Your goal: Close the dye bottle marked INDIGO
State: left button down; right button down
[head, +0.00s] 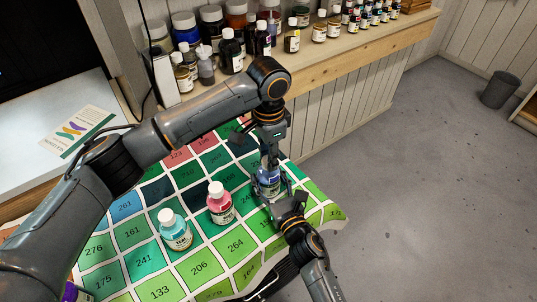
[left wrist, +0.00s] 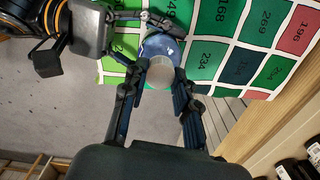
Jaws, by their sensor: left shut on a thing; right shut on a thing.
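A blue bottle (head: 268,182) stands on the patterned cloth near its right side; its label is too small to read. My left gripper (head: 269,158) comes down from above and is shut on the pale cap (left wrist: 160,73) at the top of the bottle. In the left wrist view the cap lies in line with the blue bottle body (left wrist: 163,45); whether it is fully seated cannot be told. My right gripper (head: 272,196) reaches in from the lower right and is shut on the bottle's body. The left gripper hides part of the bottle's neck.
A pink bottle (head: 220,207) and a teal bottle (head: 175,235), both with white caps, stand to the left on the numbered cloth (head: 206,268). A wooden shelf (head: 340,58) with many bottles runs behind.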

pick_arm(q)
jog(key=m, duration=0.4)
jog(key=shift+m, duration=0.3)
jog(key=m, duration=0.3)
jog(key=c, duration=0.9)
grip_release()
jog(key=shift+c, duration=0.2)
notch_tip(320, 180, up, 12)
